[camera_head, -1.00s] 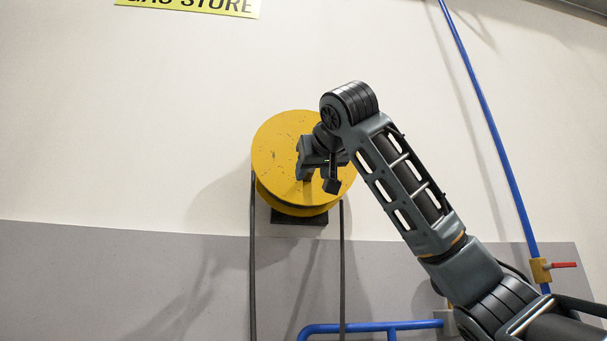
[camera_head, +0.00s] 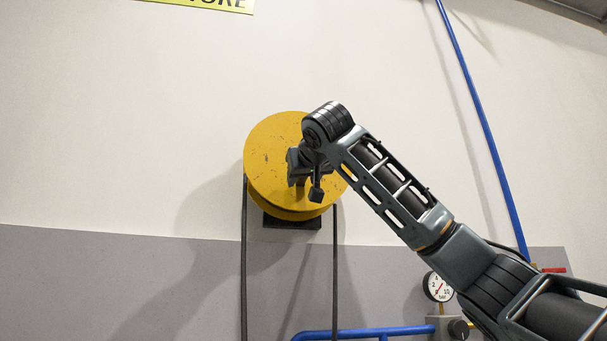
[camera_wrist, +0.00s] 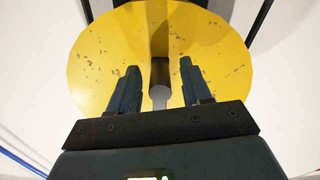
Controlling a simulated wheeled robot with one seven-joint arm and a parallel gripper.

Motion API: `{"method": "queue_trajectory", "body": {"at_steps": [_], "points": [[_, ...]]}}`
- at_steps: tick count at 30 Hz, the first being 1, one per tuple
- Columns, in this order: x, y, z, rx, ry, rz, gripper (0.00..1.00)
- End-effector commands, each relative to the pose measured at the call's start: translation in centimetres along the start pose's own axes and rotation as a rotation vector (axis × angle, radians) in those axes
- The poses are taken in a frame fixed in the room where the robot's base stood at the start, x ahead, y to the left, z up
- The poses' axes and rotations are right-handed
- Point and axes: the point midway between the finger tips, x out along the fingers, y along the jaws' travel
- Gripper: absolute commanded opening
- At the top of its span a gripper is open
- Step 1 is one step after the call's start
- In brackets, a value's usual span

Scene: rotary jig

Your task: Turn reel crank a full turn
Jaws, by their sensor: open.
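The yellow cable reel (camera_head: 267,155) is mounted on the wall, its round face toward me. My gripper (camera_head: 296,166) is in front of the reel's face in the head view and covers part of it. In the wrist view, my gripper (camera_wrist: 160,66) is open, with its two fingers apart and pointing at the reel (camera_wrist: 100,60). A dark grey post, which looks like the crank handle (camera_wrist: 160,73), stands between the fingers with visible gaps on both sides. The crank is hidden in the head view.
Two dark cables (camera_head: 244,270) hang from the reel. A blue pipe (camera_head: 485,130) runs down the wall at right, and another blue pipe (camera_head: 350,334) lies low. A pressure gauge (camera_head: 437,287) is at lower right. The wall left of the reel is clear.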

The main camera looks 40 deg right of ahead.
Motion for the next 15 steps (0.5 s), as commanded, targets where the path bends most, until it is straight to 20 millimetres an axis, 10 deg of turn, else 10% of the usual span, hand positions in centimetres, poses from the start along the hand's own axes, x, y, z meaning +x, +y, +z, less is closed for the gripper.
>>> {"method": "queue_trajectory", "body": {"at_steps": [5, 15], "points": [[0.02, -0.01, 0.04, 0.000, 0.000, 0.000, 0.48], [-0.01, -0.01, 0.02, 0.000, 0.000, 0.000, 0.17]]}}
